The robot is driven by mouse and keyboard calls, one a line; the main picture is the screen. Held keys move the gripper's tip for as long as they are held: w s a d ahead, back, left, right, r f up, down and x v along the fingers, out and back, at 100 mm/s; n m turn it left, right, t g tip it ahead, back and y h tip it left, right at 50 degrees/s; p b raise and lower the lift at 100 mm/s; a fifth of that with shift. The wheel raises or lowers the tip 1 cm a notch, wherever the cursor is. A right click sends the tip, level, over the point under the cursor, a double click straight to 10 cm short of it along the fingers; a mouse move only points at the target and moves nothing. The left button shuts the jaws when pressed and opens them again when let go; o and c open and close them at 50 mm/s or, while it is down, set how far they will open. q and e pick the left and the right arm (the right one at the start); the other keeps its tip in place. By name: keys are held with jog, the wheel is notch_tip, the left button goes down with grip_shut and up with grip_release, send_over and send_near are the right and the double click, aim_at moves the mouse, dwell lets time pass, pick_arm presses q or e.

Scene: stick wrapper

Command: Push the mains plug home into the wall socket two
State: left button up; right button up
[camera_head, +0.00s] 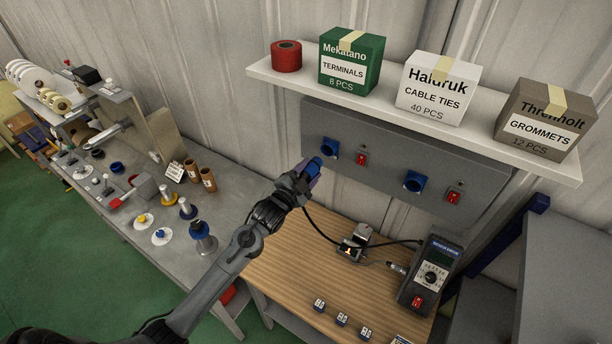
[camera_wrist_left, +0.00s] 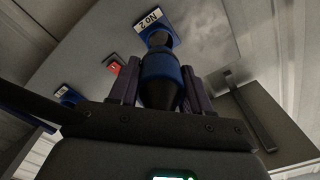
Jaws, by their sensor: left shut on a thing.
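My left gripper (camera_head: 308,176) is shut on the mains plug (camera_head: 314,166), a blue-bodied plug with a dark front end. It holds the plug just in front of the left blue socket (camera_head: 331,148) on the grey wall panel. In the left wrist view the plug (camera_wrist_left: 162,68) lies between the fingers of the left gripper (camera_wrist_left: 160,88). Its dark front overlaps the blue socket marked NO.2 (camera_wrist_left: 166,24). Whether its tip is touching or inside the socket is hidden. My right gripper is not in view.
A second blue socket (camera_head: 413,182) and red switches (camera_head: 361,159) share the panel. A shelf (camera_head: 395,108) with boxes juts out above. A black cable (camera_head: 318,228) hangs over the wooden bench (camera_head: 285,262), which holds a small device (camera_head: 355,243) and a meter (camera_head: 431,272).

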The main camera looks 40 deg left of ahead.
aim_at(316, 163)
pick_arm(q)
jog(key=shift+w+a+b, duration=0.2)
jog(key=shift+w+b, duration=0.25)
jog(key=shift+w, duration=0.65)
jog(key=shift+w+a+b, duration=0.2)
jog(key=shift+w+b, duration=0.2)
jog(key=shift+w, duration=0.65)
jog(key=shift+r+p, duration=0.1)
jog(key=shift+p, duration=0.35)
dwell(0.3)
dwell(0.4)
jog(key=shift+w+a+b, duration=0.1)
jog(key=shift+w+b, duration=0.45)
jog(key=shift+w, duration=0.4)
jog(key=shift+w+a+b, duration=0.1)
jog(key=shift+w+b, duration=0.3)
jog(key=shift+w, duration=0.3)
jog(key=o, duration=1.2)
jog(key=shift+o, duration=0.2)
